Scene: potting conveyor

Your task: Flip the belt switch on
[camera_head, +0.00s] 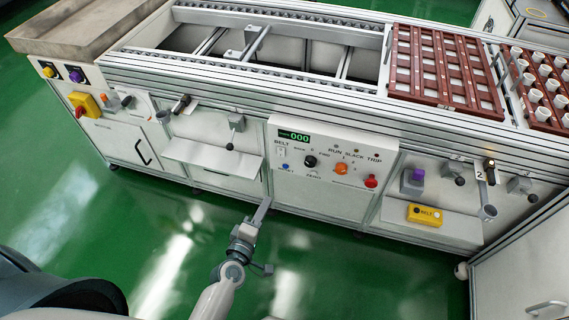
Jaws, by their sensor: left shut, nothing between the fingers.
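The belt switch (281,152) is a small light switch under the BELT label, at the left of the white control panel (325,139) on the conveyor's front. Its lever position is too small to tell. My left gripper (265,203) is shut and empty. In the picture its fingers point up toward the panel, with the tips below the switch and apart from it. My right gripper is not in view.
The panel also carries a green 000 display (294,136), a black knob (310,162), an orange knob (341,169) and a red button (371,181). A yellow BELT box (426,215) sits at right. Green floor (130,230) is open in front.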

